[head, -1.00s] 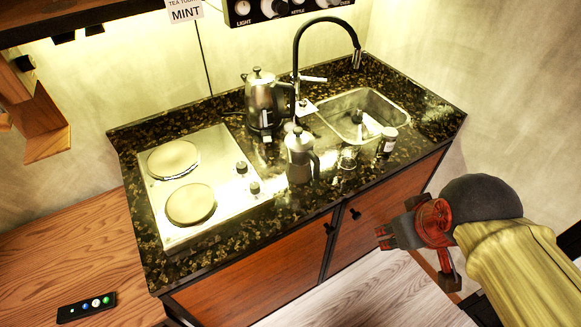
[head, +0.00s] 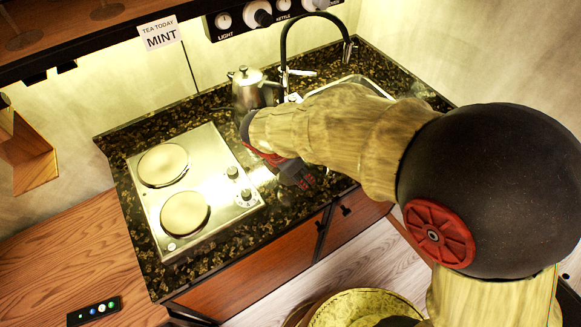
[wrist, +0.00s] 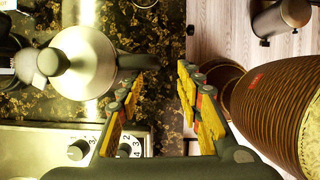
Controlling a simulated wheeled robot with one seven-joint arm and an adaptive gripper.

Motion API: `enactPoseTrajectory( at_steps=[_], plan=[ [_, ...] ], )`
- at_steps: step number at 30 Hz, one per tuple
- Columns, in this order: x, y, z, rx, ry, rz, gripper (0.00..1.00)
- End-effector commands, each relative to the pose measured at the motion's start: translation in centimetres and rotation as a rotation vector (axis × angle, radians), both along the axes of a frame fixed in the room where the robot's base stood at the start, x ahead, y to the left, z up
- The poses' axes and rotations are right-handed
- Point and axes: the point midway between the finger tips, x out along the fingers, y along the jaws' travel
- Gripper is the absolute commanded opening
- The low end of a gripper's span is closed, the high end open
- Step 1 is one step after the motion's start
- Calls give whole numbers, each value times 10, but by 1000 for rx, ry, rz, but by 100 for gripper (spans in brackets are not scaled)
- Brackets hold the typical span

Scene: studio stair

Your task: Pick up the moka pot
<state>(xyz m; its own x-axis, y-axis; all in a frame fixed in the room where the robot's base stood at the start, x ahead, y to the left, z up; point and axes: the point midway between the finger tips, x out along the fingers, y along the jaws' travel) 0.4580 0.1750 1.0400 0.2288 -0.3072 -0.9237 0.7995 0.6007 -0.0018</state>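The moka pot (wrist: 88,62) shows in the wrist view as a round silver body with a black knob and a dark handle on its right side. It stands on the dark speckled counter. The pot lies beyond and to the left of the left finger, near that fingertip. In the head view my gripper (head: 296,174) is over the counter's front part, right of the hotplate.
A two-plate hotplate (head: 203,190) with knobs stands left of my gripper. A remote (head: 93,311) lies on the wooden surface at lower left.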

Motion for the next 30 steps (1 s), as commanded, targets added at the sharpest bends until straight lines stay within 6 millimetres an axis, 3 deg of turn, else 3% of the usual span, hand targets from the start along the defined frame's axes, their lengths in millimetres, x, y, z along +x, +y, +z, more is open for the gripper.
enactPoseTrajectory(
  at_steps=[3, 11, 21, 30],
  plan=[
    [4, -5, -16, -2, 1, -2, 36],
    [8, -9, -27, 0, 0, -3, 36],
    [23, -19, -67, 1, 0, -3, 36],
    [24, -20, -68, 2, -1, -2, 33]
  ],
)
